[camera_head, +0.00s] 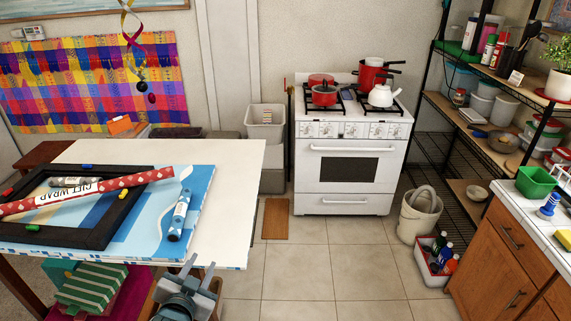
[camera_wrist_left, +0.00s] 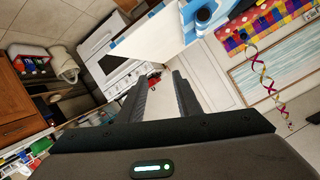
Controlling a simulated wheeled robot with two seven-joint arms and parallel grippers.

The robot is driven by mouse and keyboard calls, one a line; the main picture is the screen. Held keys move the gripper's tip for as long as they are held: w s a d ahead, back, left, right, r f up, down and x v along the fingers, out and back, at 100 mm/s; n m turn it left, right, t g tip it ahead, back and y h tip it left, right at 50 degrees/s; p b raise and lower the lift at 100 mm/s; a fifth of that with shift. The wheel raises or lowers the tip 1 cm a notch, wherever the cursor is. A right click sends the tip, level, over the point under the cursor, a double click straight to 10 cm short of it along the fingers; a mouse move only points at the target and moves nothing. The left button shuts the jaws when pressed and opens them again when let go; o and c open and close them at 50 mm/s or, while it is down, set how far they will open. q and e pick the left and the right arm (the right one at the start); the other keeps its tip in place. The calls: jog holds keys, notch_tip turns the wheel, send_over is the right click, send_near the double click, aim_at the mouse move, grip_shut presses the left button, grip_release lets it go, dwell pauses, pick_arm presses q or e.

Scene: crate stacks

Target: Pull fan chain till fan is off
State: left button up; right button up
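A twisted yellow, red and purple ribbon-like strand (camera_head: 132,35) hangs at the upper left of the head view. A dark ball (camera_head: 140,88) and a red ball (camera_head: 152,98) hang near its lower end. I cannot tell which of these is the fan chain, and no fan body is in view. A similar twisted strand (camera_wrist_left: 265,75) shows at the right of the left wrist view. My left gripper (camera_head: 198,267) is low, in front of the white table, well apart from the strand. Its fingers (camera_wrist_left: 160,90) are apart with nothing between them. My right gripper is not in view.
A white stove (camera_head: 350,150) with red pots stands at the back. A black shelf rack (camera_head: 425,120) and wooden cabinet (camera_head: 510,255) are right.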

pick_arm(q)
jog(key=w+d+r+m+t+h, duration=0.25)
jog(key=w+r, duration=0.25)
jog(key=r, duration=0.5)
jog(key=w+d+r+m+t+h, duration=0.1)
jog(key=w+r+m+t+h, duration=0.25)
jog(key=r, duration=0.75)
jog(key=w+d+r+m+t, duration=0.1)
jog(key=w+r+m+t, duration=0.2)
jog(key=w+r, duration=0.5)
jog(key=s+d+r+m+g+h, duration=0.2)
jog(key=d+r+m+g+h, duration=0.15)
jog(key=r+m+h, duration=0.65)
jog(key=s+d+r+m+g+h, duration=0.1)
jog(key=d+r+m+g+h, duration=0.25)
jog(key=r+m+h, duration=0.6)
jog(key=s+r+m+g+y, duration=0.4)
jog(key=s+r+m+g, duration=0.2)
jog(key=r+m+g, duration=0.4)
jog(key=s+r+m+g+y, duration=0.5)
jog(key=s+r+m+g, duration=0.2)
jog(key=r+m+g, duration=0.3)
jog(key=shift+s+d+m+g, duration=0.2)
jog(key=shift+m+g, duration=0.3)
jog(key=shift+m, duration=1.35)
jog(key=shift+w+y, duration=0.1)
jog(key=shift+y, duration=0.15)
jog(key=shift+d+f, duration=0.1)
jog(key=shift+d, duration=0.15)
